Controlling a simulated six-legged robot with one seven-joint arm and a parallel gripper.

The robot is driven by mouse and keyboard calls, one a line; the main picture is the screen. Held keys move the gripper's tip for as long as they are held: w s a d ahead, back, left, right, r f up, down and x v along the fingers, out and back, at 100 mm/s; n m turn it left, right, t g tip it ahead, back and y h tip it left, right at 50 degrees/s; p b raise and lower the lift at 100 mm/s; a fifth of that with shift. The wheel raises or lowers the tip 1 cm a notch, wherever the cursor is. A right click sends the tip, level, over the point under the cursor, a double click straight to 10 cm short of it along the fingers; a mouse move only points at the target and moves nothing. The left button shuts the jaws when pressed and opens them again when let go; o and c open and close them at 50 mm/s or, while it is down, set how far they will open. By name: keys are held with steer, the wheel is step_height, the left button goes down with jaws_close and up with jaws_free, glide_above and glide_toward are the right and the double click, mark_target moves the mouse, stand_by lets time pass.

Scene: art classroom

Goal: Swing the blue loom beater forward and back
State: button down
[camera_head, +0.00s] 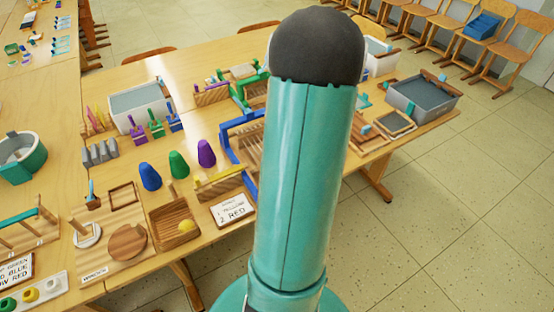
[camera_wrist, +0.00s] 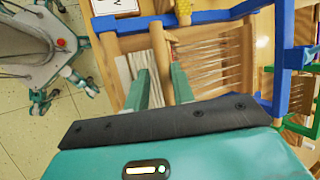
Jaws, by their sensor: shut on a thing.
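The wooden loom (camera_wrist: 225,60) with pale threads lies within the blue frame. My gripper (camera_wrist: 160,88) has its two green fingers on either side of an upright-looking wooden bar (camera_wrist: 160,60) of the loom and is shut on it. The fingers appear apart from the blue bars. In the head view my arm hides the gripper.
Purple, green and blue cones (camera_head: 178,164) stand left of the loom. A small sign (camera_head: 232,209) and a wooden tray (camera_head: 172,225) are at the front edge. A green frame (camera_head: 248,88) stands behind.

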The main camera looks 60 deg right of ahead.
steer(key=c, duration=1.4)
jaws_free()
steer(key=shift+s+a+f, duration=0.25)
steer(key=shift+s+f, duration=0.35)
steer(key=shift+s, duration=0.2)
steer(key=shift+w, duration=0.1)
steer(key=shift+r, duration=0.15)
steer(key=shift+r, duration=0.3)
steer(key=v, duration=1.3)
steer(key=shift+d, duration=0.25)
steer(key=shift+w+r, duration=0.15)
